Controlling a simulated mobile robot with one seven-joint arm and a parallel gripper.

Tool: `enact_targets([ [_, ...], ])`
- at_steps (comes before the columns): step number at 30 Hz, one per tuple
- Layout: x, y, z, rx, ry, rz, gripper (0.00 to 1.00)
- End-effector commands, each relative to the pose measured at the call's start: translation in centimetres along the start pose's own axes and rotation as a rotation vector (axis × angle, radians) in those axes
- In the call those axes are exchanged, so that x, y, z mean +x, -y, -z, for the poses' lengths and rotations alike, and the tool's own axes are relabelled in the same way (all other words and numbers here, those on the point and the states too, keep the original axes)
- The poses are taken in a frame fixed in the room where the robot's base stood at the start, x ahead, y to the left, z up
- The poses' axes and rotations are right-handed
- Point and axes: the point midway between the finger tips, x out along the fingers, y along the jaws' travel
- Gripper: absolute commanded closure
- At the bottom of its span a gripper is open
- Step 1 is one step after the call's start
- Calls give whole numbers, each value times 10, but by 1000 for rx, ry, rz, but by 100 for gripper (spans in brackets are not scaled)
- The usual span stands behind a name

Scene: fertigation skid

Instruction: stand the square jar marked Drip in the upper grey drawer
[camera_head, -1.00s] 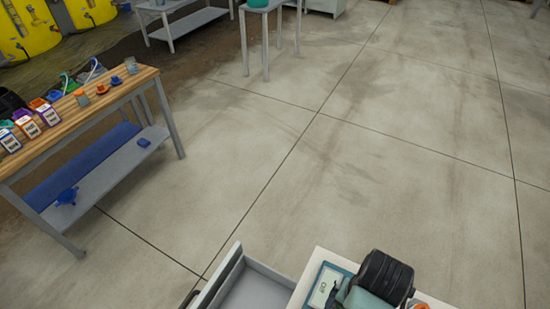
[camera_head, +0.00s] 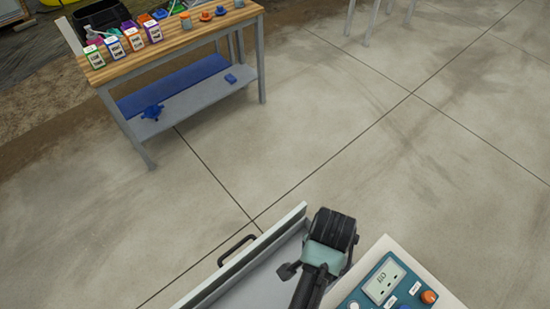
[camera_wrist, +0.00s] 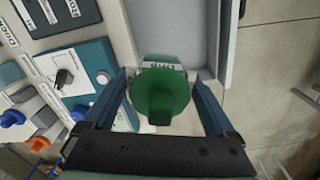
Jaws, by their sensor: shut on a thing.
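In the wrist view my gripper (camera_wrist: 163,105) is shut on a jar with a round green lid (camera_wrist: 160,95). A strip of white label shows beyond the lid, too small to read surely. The jar's body is mostly hidden under the lid. The open grey drawer (camera_wrist: 180,28) lies below and beyond the jar, its rim (camera_wrist: 227,50) on the right. In the head view the drawer's pulled-out front (camera_head: 245,255) has a dark handle, and my arm's end hangs over the drawer's right side. The jar is hidden there. I cannot tell its height above the drawer floor.
A control panel (camera_head: 385,282) with a display and orange knob sits right of the drawer. A wooden-topped bench (camera_head: 190,38) holds several cartons (camera_head: 134,39) and small containers. Open concrete floor lies between bench and drawer.

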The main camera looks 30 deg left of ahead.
Motion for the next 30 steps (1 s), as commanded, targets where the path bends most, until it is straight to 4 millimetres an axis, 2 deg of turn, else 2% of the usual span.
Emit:
enact_targets([
  [1, 13, 1, -6, 77, 1, -2, 70],
  [3, 26, 3, -13, 194, 1, -3, 70],
  [18, 112, 16, -73, 1012, 7, 4, 70],
  [24, 131, 20, -90, 1223, 14, 8, 70],
  [30, 137, 22, -95, 1300, 17, 12, 70],
])
